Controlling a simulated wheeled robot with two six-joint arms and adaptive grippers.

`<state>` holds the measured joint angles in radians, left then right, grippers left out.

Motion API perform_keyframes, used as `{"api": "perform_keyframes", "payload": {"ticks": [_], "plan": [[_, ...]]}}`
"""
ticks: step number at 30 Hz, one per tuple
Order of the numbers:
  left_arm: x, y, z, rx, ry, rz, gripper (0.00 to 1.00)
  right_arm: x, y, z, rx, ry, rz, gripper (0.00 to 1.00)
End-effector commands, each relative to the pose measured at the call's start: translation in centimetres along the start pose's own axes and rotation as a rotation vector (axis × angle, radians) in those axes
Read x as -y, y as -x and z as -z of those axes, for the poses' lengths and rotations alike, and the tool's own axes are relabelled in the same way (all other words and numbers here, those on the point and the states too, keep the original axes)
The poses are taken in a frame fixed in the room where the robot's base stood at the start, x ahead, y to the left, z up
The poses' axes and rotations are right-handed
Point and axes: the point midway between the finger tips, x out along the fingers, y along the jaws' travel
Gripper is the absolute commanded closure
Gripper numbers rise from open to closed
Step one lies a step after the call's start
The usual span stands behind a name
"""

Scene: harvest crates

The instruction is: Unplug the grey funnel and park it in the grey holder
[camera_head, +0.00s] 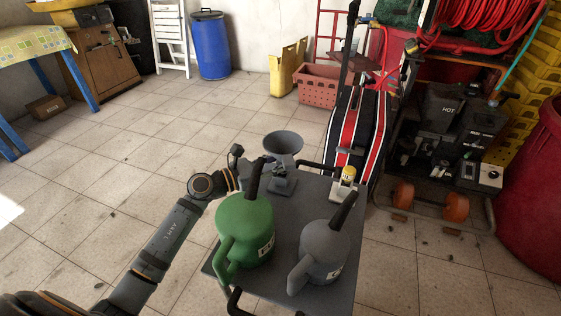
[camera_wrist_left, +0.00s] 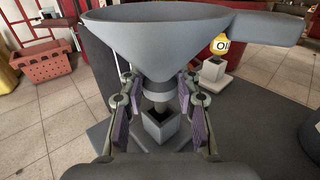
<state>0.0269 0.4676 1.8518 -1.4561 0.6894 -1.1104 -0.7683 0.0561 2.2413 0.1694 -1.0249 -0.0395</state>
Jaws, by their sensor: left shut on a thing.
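The grey funnel (camera_head: 284,142) is upright over the far edge of the grey cart top. There my left gripper (camera_wrist_left: 155,105) is shut on the funnel's neck, a finger on each side. The grey square holder (camera_wrist_left: 161,128) is directly below; it also shows in the head view (camera_head: 283,186). The stem tip is at its open top; I cannot tell how deep.
A green can (camera_head: 243,228) and a grey can (camera_head: 322,248), both with dark spouts, stand on the cart top (camera_head: 290,290). A yellow OIL piece (camera_head: 348,174) sits in a second holder at the right edge.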

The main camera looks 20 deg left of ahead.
Motion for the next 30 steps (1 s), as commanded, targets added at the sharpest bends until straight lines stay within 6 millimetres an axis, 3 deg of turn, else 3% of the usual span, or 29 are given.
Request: {"api": "perform_keyframes", "payload": {"ticks": [30], "plan": [[0.0, 0.0, 2.7, 0.0, 0.001, 0.0, 1.0, -0.3, -2.2, -1.1, 0.001, 0.0, 0.0, 0.43]]}}
